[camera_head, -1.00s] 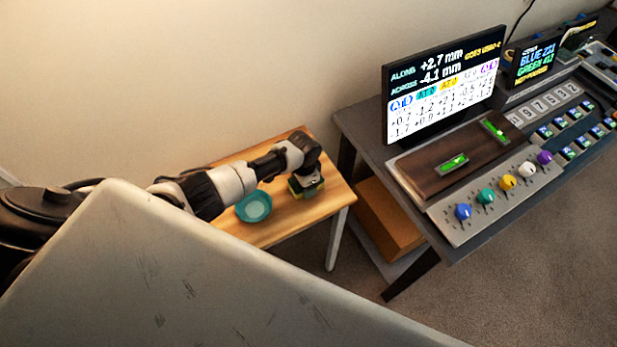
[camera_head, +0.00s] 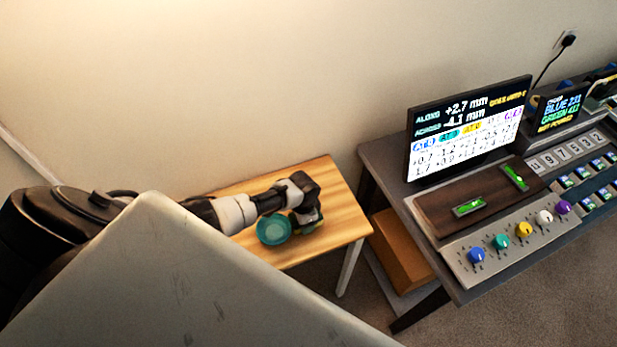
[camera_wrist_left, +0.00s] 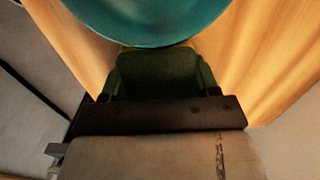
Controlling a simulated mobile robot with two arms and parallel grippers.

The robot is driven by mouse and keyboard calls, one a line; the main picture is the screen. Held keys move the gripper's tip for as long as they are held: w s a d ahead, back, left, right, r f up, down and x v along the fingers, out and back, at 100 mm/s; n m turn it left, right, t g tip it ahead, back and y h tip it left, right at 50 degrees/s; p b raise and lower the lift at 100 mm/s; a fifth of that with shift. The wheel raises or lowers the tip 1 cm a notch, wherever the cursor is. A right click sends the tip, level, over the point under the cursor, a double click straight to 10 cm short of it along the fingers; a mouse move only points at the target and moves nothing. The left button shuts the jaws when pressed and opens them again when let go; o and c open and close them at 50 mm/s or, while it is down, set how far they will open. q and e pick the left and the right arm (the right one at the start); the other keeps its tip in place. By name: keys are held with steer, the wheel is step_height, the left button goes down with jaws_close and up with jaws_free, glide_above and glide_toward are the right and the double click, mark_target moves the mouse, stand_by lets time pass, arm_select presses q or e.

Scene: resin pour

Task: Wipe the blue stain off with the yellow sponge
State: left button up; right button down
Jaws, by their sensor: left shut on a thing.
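My left gripper (camera_head: 307,222) is low over the right half of the small wooden table (camera_head: 345,221), just right of the teal bowl (camera_head: 273,230). It is shut on the sponge (camera_wrist_left: 156,76), whose dark green face fills the space between the fingers in the left wrist view. A thin yellow edge shows at its far end. The bowl (camera_wrist_left: 150,22) is right at that end in the wrist view; I cannot tell whether they touch. I see no blue stain on the bare wood; the arm, gripper and bowl hide part of the top. My right gripper is out of view.
A dark desk (camera_head: 384,158) stands right of the table, with a screen (camera_head: 467,128) and a panel of coloured knobs (camera_head: 510,244). A cardboard box (camera_head: 400,250) is under it. A wall is behind. A large pale surface covers the lower left.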

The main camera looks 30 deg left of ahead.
mark_target(338, 211)
arm_select(q)
steer(key=shift+w+d+f+b, duration=0.1)
steer(key=shift+w+d+b, duration=0.3)
steer(key=shift+w+b, duration=0.15)
steer(key=shift+w+d+f+b, duration=0.1)
steer(key=shift+w+d+b, duration=0.3)
steer(key=shift+w, duration=0.15)
steer(key=shift+w+d+r+b, duration=0.1)
steer(key=shift+w+d+b, duration=0.2)
steer(key=shift+w+d, duration=0.15)
steer(key=shift+w+d+b, duration=0.45)
steer(key=shift+w+b, duration=0.05)
steer(key=shift+w, duration=0.2)
steer(key=shift+w+d+b, duration=0.45)
steer(key=shift+w+b, duration=0.05)
steer(key=shift+w, duration=0.2)
steer(key=shift+w+d, duration=0.2)
steer(key=shift+w, duration=0.1)
steer(key=shift+w+d+b, duration=0.6)
steer(key=shift+w+b, duration=0.25)
steer(key=shift+b, duration=0.3)
steer(key=shift+w+d+b, duration=0.4)
steer(key=shift+w+b, duration=0.1)
steer(key=shift+w, duration=0.05)
steer(key=shift+r, duration=0.1)
step_height(338, 211, up, 6)
steer(key=p, duration=0.6)
